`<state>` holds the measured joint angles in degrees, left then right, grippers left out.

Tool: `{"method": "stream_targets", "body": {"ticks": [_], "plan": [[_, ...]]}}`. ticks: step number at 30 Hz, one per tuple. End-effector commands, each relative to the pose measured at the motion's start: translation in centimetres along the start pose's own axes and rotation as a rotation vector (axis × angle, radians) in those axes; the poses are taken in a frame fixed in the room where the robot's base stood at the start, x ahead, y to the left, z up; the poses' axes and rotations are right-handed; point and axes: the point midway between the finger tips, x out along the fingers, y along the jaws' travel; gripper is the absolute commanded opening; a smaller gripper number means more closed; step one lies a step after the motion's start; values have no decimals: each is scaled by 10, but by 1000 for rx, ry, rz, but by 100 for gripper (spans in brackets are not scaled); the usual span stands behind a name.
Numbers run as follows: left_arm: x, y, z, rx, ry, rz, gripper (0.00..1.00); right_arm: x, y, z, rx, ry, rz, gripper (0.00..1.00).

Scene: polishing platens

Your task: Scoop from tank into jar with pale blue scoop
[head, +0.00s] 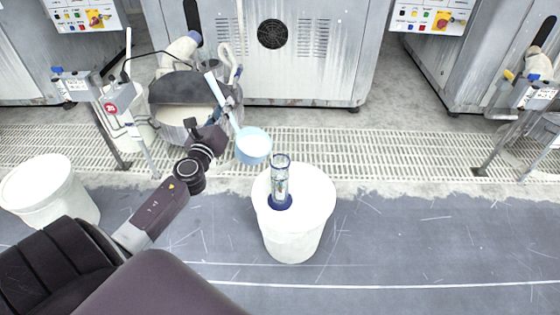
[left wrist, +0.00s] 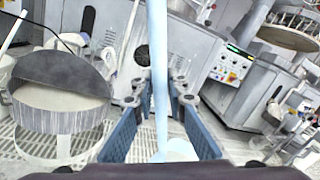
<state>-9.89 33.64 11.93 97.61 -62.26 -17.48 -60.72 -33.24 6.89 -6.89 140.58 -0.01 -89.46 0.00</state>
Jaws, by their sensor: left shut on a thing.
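The pale blue scoop (head: 253,146) has a round bowl and a long pale handle that rises up and to the left. My left gripper (head: 221,130) is shut on its handle; in the left wrist view the handle (left wrist: 159,60) runs upright between the blue finger pads. The bowl hangs in the air just left of and behind the clear jar (head: 281,172). I cannot tell what is in the bowl. The jar is a tall clear cylinder on a dark blue base. The round tank (head: 172,130) stands behind my gripper, half covered by a dark lid, with whitish contents. My right gripper is not in view.
The jar stands on a white bucket (head: 294,232). Another white bucket (head: 48,190) is at the left. A metal stand (head: 128,125) with a control box is beside the tank. Grey machines (head: 300,60) line the back.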

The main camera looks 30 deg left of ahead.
Motion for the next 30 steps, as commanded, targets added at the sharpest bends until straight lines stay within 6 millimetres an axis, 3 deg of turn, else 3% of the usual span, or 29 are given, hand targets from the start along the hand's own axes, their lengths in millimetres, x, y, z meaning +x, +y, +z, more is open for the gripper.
{"method": "stream_targets", "body": {"ticks": [30], "plan": [[-1,-12,7,35,-11,-8,0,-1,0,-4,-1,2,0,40]]}}
